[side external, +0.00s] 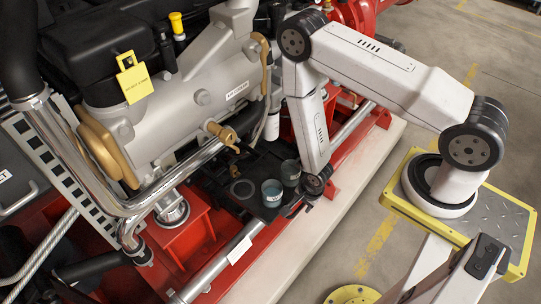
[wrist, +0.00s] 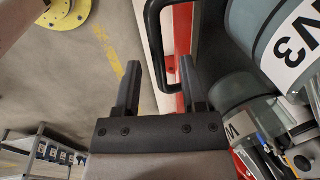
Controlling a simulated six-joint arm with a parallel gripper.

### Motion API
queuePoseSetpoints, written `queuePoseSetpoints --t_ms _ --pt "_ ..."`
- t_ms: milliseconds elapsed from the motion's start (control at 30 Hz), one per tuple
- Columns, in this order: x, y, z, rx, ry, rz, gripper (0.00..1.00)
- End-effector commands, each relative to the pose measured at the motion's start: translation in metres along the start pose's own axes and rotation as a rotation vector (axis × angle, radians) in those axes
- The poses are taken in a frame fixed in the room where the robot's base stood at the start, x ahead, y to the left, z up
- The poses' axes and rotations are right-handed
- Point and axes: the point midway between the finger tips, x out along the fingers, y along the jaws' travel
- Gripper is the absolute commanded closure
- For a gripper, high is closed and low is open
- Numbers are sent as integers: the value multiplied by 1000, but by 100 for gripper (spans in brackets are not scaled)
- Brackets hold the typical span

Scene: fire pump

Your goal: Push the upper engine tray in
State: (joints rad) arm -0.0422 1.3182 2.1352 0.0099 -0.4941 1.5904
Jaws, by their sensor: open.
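A dark tray (side external: 262,212) sticks out from under the engine toward the floor side. It holds two grey-green cups with white labels, a nearer one (side external: 272,191) and a farther one (side external: 290,172). My gripper (side external: 299,206) is low at the tray's outer end, beside the cups. In the wrist view my gripper (wrist: 160,68) is open, with a finger on each side. A black loop handle (wrist: 152,32) reaches down between the fingers, and I cannot tell whether they touch it. Labelled cups (wrist: 266,45) fill the right side there. I cannot tell upper from lower tray.
The grey engine housing (side external: 205,95) and a bent chrome pipe (side external: 92,165) stand left of the tray. A red frame (side external: 185,235) and pale plinth (side external: 305,245) run below. A yellow floor disc (side external: 352,294) lies in front.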

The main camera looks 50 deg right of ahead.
Motion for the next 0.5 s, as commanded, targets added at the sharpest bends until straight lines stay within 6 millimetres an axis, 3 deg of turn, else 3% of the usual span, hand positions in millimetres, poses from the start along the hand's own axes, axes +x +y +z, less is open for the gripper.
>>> queuePoseSetpoints --t_ms 267,400,433,500 --pt "0 0 0 0 0 0 51" --pt "0 0 0 0 0 0 95" --pt "0 0 0 0 0 0 100" --pt "0 0 0 0 0 0 100"
